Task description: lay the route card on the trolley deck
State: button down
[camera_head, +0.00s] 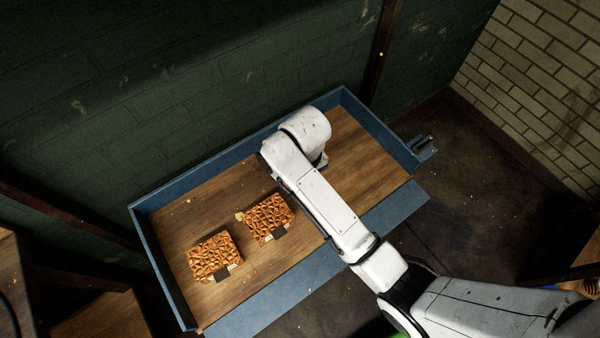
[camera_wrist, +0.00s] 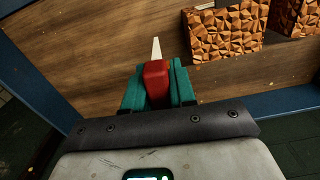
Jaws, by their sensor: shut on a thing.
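The trolley deck (camera_head: 360,150) is brown wood with a blue raised rim, and its bare wood also fills the upper part of the wrist view (camera_wrist: 90,75). My gripper (camera_wrist: 157,76) has teal fingers shut on a red piece (camera_wrist: 156,88) in the wrist view. A narrow pale tapered piece (camera_wrist: 156,48) sticks out beyond it, over the wood. This looks like the route card seen edge-on, but I cannot be sure. The gap between it and the deck is unclear. In the head view my own arm hides the fingers and what they hold.
Two orange-brown, crackle-patterned blocks (camera_head: 269,218) (camera_head: 214,258) with dark tags stand on the left half of the deck. One shows close to the right of the fingers in the wrist view (camera_wrist: 225,32). The deck's right part looks clear. A green wall (camera_head: 150,90) runs behind the trolley.

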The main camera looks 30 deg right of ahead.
aim_at(364, 171)
jog(key=i+l+u, duration=0.1)
jog(key=l, duration=0.4)
jog(key=i+l+u, duration=0.1)
jog(key=l, duration=0.4)
jog(key=i+l+u, duration=0.1)
jog(key=l, duration=0.4)
